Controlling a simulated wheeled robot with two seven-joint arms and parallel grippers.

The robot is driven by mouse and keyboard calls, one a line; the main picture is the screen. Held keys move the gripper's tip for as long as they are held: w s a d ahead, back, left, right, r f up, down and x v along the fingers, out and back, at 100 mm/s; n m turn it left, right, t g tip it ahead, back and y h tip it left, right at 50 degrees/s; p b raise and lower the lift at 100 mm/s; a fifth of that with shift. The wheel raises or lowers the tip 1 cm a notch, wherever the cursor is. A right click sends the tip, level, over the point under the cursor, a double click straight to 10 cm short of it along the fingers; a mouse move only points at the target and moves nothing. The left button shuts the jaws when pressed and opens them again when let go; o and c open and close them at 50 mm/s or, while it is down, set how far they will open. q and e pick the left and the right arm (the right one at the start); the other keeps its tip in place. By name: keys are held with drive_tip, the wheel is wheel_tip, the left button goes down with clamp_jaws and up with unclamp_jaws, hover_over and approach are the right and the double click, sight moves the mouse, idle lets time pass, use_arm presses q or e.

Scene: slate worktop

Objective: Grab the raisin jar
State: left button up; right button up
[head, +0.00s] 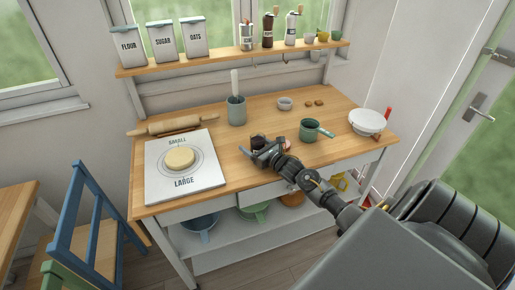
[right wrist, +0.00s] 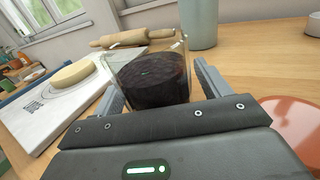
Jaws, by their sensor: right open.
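The raisin jar, a clear glass jar with dark contents (right wrist: 150,82), stands upright on the wooden worktop in the right wrist view. In the head view only its upper part (head: 258,140) shows behind my right gripper (head: 266,154). The right gripper is open, with one finger on each side of the jar in the right wrist view (right wrist: 155,72). A gap shows on the right side; contact on the left side cannot be told. The jar's lower front is hidden by the gripper body. My left gripper is not in view.
A reddish round object (right wrist: 292,118) lies close to the right of the gripper. A grey-green crock (head: 236,111) stands behind the jar, and a green pot (head: 310,132) stands to the right. A white board with dough (head: 180,158) and a rolling pin (head: 172,127) lie left.

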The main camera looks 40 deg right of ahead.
sight(253, 138)
drive_tip(key=shift+c, duration=0.4)
drive_tip(key=c, duration=1.2)
drive_tip(key=shift+r, duration=0.15)
drive_tip(key=shift+r+b, duration=0.2)
drive_tip(key=shift+b, duration=0.1)
wheel_tip(253, 138, up, 2)
drive_tip(key=shift+r+b, duration=0.2)
drive_tip(key=shift+b, duration=0.65)
drive_tip(key=s+a+r+b, duration=0.1)
drive_tip(key=s+a+r, duration=0.3)
drive_tip(key=a+r, duration=0.1)
drive_tip(key=s+a+r+b, duration=0.2)
drive_tip(key=s+a+r, duration=0.3)
drive_tip(key=shift+s+a+b, duration=0.2)
drive_tip(key=shift+s+b, duration=0.05)
drive_tip(key=shift+b, duration=0.05)
